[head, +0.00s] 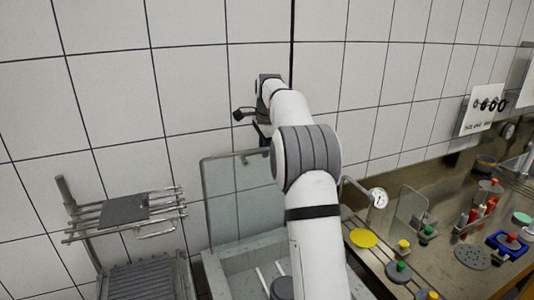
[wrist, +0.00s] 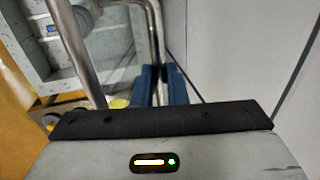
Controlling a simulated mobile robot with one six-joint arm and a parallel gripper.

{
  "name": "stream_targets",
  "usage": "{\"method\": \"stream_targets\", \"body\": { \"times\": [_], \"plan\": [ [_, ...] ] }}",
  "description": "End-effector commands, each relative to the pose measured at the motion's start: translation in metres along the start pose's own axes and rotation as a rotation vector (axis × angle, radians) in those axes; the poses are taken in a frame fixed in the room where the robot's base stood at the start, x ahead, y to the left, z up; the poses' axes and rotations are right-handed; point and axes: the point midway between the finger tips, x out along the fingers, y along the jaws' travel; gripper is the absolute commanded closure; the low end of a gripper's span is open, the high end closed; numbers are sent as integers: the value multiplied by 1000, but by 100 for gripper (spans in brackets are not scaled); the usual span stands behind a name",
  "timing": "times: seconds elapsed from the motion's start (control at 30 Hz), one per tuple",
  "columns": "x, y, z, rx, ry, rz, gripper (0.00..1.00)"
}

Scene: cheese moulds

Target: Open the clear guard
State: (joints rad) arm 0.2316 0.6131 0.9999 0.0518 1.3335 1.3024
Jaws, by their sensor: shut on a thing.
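The clear guard (head: 222,205) is a see-through panel with rounded corners. It stands upright at the back of a grey basin in the head view, left of my arm. My gripper (head: 264,143) is at the guard's upper right edge, partly hidden by my own arm. In the wrist view, my gripper's two blue fingers (wrist: 161,86) are closed around a thin metal bar (wrist: 158,50), apparently the guard's handle. The exact contact is small and partly hidden behind the dark gripper body.
The grey basin (head: 213,268) is below the guard. A rack of metal bars (head: 165,210) stands to the left. A bench (head: 450,265) at right holds a gauge (head: 379,198), a yellow disc (head: 363,238) and several coloured knobs. The tiled wall (head: 190,90) is close behind my gripper.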

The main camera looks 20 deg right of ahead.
Motion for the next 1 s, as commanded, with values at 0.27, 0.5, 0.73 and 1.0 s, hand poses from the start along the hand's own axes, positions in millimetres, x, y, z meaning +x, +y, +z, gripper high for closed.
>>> {"method": "stream_targets", "body": {
  "times": [0.27, 0.5, 0.73, 1.0],
  "plan": [
    [11, -6, 0, 0, -4, 14, 100],
    [11, -6, 1, 0, -4, 16, 100],
    [10, -6, 1, -1, -4, 15, 76],
    [6, -8, 2, -2, -2, 8, 66]
  ]
}}
